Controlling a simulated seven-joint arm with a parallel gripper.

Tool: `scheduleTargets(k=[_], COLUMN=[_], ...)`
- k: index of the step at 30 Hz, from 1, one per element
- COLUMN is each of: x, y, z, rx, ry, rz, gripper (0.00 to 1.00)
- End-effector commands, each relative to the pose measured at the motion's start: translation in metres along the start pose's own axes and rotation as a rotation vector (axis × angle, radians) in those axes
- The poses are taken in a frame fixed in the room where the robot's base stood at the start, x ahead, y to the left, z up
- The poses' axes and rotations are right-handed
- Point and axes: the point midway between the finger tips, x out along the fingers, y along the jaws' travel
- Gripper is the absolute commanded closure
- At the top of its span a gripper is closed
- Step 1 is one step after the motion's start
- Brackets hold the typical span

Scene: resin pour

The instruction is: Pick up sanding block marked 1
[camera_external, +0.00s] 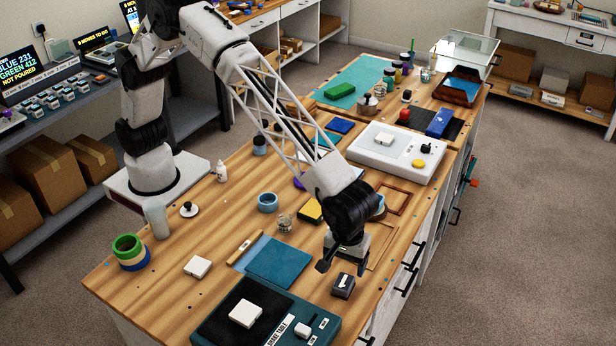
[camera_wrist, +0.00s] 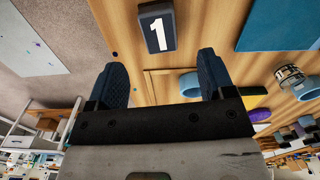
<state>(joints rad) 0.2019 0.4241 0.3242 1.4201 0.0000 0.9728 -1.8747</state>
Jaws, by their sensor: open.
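The sanding block marked 1 is a small dark block (camera_external: 343,286) on the wooden table near its front right edge. In the wrist view the block (camera_wrist: 157,27) shows a white "1" on its top face and lies just beyond my fingertips. My gripper (camera_external: 343,252) is above and slightly behind the block in the external view. In the wrist view my gripper (camera_wrist: 160,75) has its two dark fingers spread wide with nothing between them. The block is apart from both fingers.
A teal mat (camera_external: 278,262) lies left of the block. A dark shaker table (camera_external: 318,333) with a white block (camera_external: 245,313) is in front. A blue tape roll (camera_external: 267,202), a yellow block (camera_external: 309,211) and a thin wooden frame (camera_external: 393,198) lie behind. The table's right edge is close.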

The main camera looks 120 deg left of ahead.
Motion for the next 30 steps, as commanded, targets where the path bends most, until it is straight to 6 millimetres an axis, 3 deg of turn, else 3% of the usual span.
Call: scheduleTargets(k=[5, 15, 30], x=[0.002, 0.026, 0.034], y=[0.0, 0.0, 0.0], z=[0.0, 0.0, 0.001], rx=[0.0, 0.001, 0.001], ry=[0.0, 0.0, 0.0], rz=[-0.001, -0.001, -0.001], gripper=[0.24, 0.24, 0.24])
